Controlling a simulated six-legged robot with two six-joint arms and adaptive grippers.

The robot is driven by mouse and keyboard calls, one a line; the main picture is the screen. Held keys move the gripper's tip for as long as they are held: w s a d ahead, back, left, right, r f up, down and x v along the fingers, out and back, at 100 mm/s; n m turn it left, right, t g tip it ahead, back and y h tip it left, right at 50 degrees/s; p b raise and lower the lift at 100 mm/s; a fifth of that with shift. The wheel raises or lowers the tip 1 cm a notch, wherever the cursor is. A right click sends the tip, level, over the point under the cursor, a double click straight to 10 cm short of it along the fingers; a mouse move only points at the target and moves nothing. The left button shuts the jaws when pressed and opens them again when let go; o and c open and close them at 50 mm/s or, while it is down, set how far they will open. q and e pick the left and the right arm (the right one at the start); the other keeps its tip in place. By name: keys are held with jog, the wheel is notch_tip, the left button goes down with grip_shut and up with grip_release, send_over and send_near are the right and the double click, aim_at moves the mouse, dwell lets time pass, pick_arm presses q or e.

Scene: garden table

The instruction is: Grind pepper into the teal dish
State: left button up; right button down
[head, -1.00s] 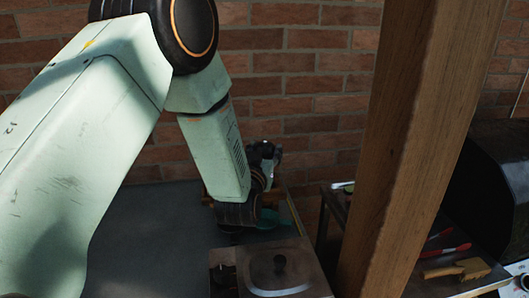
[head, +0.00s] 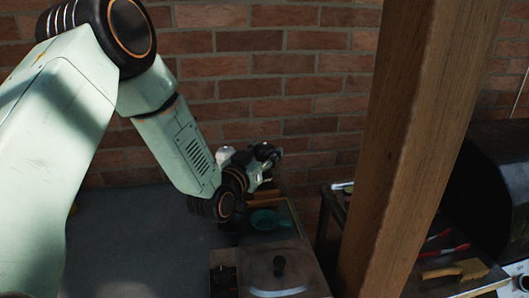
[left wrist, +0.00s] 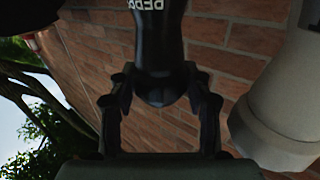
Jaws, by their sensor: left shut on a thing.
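The teal dish (head: 265,219) sits on the far right part of the grey table, uncovered in the head view. My left gripper (head: 264,165) is above and behind it, near the brick wall. In the left wrist view my left gripper (left wrist: 160,95) is shut on a dark pepper mill (left wrist: 160,60), with white lettering, partly cut off, at the top of the picture. The mill's far end is out of that view. In the head view the mill is too dark and small to tell apart from the gripper. My right gripper is not in view.
A metal-lidded box (head: 270,272) with a black knob stands at the front right of the table (head: 140,240). A thick wooden post (head: 415,140) rises right of it. A side shelf holds a brush (head: 455,270) and red-handled tools. The table's left part looks mostly clear.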

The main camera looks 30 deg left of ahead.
pick_arm(q)
jog(key=shift+s+f, duration=0.1)
jog(key=shift+f, duration=0.15)
jog(key=o, duration=1.2)
jog(key=shift+c, duration=0.2)
jog(key=shift+r, duration=0.1)
jog(key=shift+r, duration=0.1)
jog(key=shift+w+n+y, duration=0.2)
jog(key=shift+n+y, duration=0.1)
jog(key=shift+y, duration=0.2)
